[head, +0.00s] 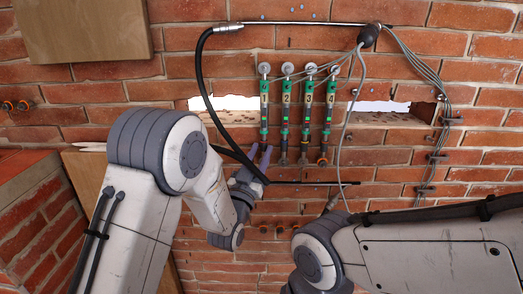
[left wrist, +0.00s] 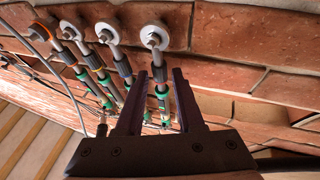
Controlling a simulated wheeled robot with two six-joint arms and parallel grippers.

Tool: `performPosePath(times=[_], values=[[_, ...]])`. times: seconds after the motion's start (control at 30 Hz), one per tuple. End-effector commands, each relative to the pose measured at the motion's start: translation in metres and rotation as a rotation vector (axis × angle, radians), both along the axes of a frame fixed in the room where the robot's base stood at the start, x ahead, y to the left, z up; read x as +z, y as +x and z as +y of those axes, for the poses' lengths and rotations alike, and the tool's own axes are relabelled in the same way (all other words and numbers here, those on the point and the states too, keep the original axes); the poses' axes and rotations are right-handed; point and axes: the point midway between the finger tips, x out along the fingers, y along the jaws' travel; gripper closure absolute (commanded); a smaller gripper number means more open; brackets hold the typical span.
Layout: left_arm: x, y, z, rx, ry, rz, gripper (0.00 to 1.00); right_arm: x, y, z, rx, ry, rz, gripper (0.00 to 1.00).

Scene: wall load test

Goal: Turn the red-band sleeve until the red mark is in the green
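Four upright rods numbered 1 to 4 hang on the brick wall, each with green sections. Rod 4 (head: 331,100) has a small orange-red band (head: 322,161) at its lower end; an orange-red ring (left wrist: 42,27) also shows at the far left of the left wrist view. My left gripper (head: 263,156) is open near the lower end of rod 1 (head: 264,112). In the left wrist view its fingers (left wrist: 161,76) stand apart, with the nearest rod (left wrist: 161,88) seen between them; contact is unclear. My right gripper is out of view.
A black hose (head: 203,85) loops down past the left of the rods. A metal bar (head: 310,23) runs above them. Grey cables (head: 417,70) fan out at right. A thin dark rod (head: 315,183) lies horizontally below. Broken wall gaps (head: 230,103) show behind.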

Motion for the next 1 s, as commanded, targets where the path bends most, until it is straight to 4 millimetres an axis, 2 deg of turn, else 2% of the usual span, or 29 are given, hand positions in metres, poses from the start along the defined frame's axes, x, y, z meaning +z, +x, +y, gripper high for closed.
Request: performPosePath(times=[0.37,0.47,0.5,1.0], values=[[0.003,0.007,-0.003,0.000,0.000,0.001,0.63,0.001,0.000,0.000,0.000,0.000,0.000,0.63],[0.003,0.006,-0.003,0.000,0.000,0.001,0.97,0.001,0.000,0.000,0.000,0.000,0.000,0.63],[0.003,0.006,-0.002,0.000,0.000,0.001,1.00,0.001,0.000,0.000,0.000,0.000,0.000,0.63],[0.003,0.008,0.000,-0.128,-0.001,-0.002,1.00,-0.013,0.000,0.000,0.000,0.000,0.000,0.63]])
